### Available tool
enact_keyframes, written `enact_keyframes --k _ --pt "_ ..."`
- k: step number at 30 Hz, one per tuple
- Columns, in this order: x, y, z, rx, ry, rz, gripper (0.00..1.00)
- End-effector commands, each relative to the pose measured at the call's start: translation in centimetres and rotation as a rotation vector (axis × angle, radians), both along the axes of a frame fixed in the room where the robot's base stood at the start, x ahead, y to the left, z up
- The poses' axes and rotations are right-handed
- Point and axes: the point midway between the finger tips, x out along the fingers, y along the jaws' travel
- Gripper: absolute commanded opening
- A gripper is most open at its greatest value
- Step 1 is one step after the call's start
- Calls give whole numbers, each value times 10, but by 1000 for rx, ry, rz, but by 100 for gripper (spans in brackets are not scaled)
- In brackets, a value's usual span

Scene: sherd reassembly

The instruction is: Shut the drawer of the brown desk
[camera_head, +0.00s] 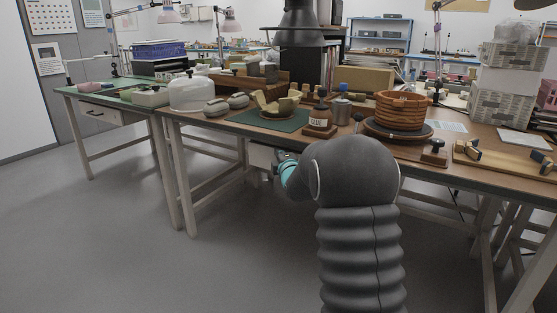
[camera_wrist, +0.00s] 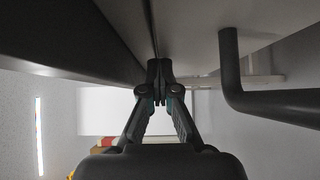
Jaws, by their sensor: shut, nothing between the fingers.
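The brown desk (camera_head: 215,127) has a wooden top and pale legs. Its light drawer (camera_head: 262,155) shows under the front edge, mostly hidden behind my arm. In the wrist view the pale drawer front (camera_wrist: 195,22) fills the top right, with a dark bar handle (camera_wrist: 232,75) to the right of my gripper. My gripper (camera_wrist: 160,68) is shut and empty, its tips at or close to the drawer front, beside the handle and not around it. I cannot tell whether they touch, or how far the drawer stands out. The dark desk edge (camera_wrist: 60,40) runs along the left.
The floor (camera_head: 120,240) in front is clear.

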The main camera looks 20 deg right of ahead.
Motion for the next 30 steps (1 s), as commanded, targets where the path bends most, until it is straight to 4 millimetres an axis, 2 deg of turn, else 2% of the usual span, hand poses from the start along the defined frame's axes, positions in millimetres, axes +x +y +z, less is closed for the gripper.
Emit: enact_keyframes --k 1,8,11,17,19,24,30 --pt "1 -6 5 1 -10 -9 0" --pt "-1 -7 4 2 -11 -14 0" --pt "-5 -1 2 1 -12 -14 0" --pt "-20 28 -3 -1 -10 -3 0" --pt "-34 29 4 -1 -6 -6 0" --pt "-69 33 3 -2 -5 -4 0" --pt "-102 35 3 -2 -4 -4 0"
